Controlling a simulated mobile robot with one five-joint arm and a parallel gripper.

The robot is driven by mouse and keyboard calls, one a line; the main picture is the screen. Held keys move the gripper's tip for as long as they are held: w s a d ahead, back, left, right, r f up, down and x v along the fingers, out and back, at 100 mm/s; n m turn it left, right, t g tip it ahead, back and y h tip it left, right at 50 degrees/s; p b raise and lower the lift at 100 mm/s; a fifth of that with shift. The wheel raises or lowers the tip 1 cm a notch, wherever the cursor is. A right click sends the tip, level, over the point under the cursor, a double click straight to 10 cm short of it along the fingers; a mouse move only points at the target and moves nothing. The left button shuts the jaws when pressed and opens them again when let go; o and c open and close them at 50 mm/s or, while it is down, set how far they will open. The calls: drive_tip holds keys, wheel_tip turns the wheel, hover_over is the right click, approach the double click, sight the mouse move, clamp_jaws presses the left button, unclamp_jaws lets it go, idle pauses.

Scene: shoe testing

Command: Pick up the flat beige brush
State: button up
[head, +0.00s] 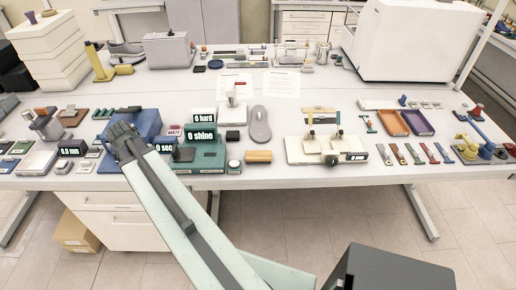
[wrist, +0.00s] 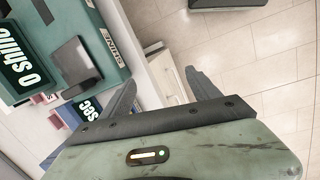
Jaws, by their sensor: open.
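My gripper (wrist: 162,88) is open and empty in the wrist view, its two dark fingers well apart. In the head view my gripper (head: 122,132) is at the left, over the blue device near the table's front edge. I cannot pick out the flat beige brush for certain. A small ochre-beige block (head: 258,156) lies at the table's front middle, right of the green tester. A thin tan piece (head: 319,110) lies farther back to its right. Neither shows in the wrist view.
The green shine tester (head: 207,158) stands right of my gripper and also shows in the wrist view (wrist: 108,70). A grey shoe sole (head: 260,125), a cream test stand (head: 304,152) and several slim handled tools (head: 413,153) stand farther right. Drawers (head: 135,222) are below the table.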

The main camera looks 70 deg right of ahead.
drive_tip(key=shift+n+g, duration=0.4)
drive_tip(key=shift+g, duration=0.3)
drive_tip(key=s+d+r, duration=0.1)
drive_tip(key=s+d, duration=0.2)
drive_tip(key=d, duration=0.1)
drive_tip(key=s+d+r, duration=0.1)
drive_tip(key=s+d, duration=0.3)
drive_tip(key=d, duration=0.1)
drive_tip(key=s+d+r+p, duration=0.1)
drive_tip(key=s+d, duration=0.2)
drive_tip(key=d, duration=0.2)
drive_tip(key=shift+s+d, duration=0.25)
drive_tip(key=shift+s, duration=0.15)
drive_tip(key=n+g, duration=0.1)
drive_tip(key=g, duration=0.1)
approach(258, 154)
drive_tip(key=x, duration=0.2)
drive_tip(key=shift+s+d+f, duration=0.1)
drive_tip(key=shift+s+f, duration=0.1)
drive_tip(key=shift+s, duration=0.1)
drive_tip(key=b+x, duration=0.2)
drive_tip(key=shift+f+b, duration=0.3)
drive_tip(key=b+x, duration=0.5)
drive_tip(key=shift+s+f, duration=0.1)
drive_tip(key=shift+f, duration=0.2)
drive_tip(key=shift+r, duration=0.2)
drive_tip(key=shift+f, duration=0.2)
drive_tip(key=c, duration=1.5)
